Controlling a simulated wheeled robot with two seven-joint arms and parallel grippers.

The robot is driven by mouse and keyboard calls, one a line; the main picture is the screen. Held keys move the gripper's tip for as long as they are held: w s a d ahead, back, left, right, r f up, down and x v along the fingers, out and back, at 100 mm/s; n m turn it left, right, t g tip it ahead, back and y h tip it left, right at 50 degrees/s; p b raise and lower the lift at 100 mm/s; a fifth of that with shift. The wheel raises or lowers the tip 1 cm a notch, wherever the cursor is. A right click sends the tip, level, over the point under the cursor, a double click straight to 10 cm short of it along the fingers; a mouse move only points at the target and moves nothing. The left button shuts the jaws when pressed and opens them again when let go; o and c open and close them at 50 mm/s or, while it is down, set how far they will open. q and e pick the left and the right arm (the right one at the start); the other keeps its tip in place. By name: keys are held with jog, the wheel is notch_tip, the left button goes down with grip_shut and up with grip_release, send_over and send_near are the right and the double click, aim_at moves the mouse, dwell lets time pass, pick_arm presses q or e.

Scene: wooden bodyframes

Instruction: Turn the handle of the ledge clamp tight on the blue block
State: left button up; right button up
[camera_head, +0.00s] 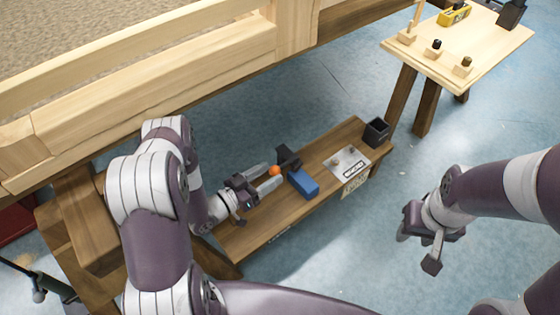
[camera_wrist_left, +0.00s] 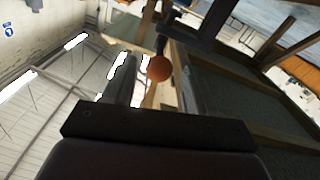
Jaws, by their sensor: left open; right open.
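The ledge clamp (camera_head: 288,158) is dark and stands on the wooden ledge, with an orange ball (camera_head: 274,171) on its handle. The blue block (camera_head: 303,183) lies on the ledge beside the clamp. My left gripper (camera_head: 269,179) is open, its fingers reaching toward the orange ball. In the left wrist view the orange ball (camera_wrist_left: 160,68) shows between the two open fingers, near their tips; I cannot tell whether they touch it. The dark clamp (camera_wrist_left: 180,35) shows behind it. My right gripper (camera_head: 418,240) is above the floor at the right, away from the ledge, and looks empty.
The ledge (camera_head: 262,226) also bears a light plate (camera_head: 347,163) and a black cup (camera_head: 376,132) toward its right end. A large wooden frame (camera_head: 160,80) runs above and behind. A side table (camera_head: 490,45) with small parts stands at the upper right.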

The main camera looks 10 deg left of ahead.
aim_at(282, 165)
pick_arm(q)
jog(key=b+x, duration=0.1)
jog(key=x, duration=0.3)
jog(key=shift+w+d+f, duration=0.15)
jog(key=shift+w+d, duration=0.05)
jog(key=shift+d, duration=0.05)
jog(key=shift+w+d, duration=0.2)
jog(key=shift+w, duration=0.05)
jog(key=shift+c, duration=0.3)
grip_shut()
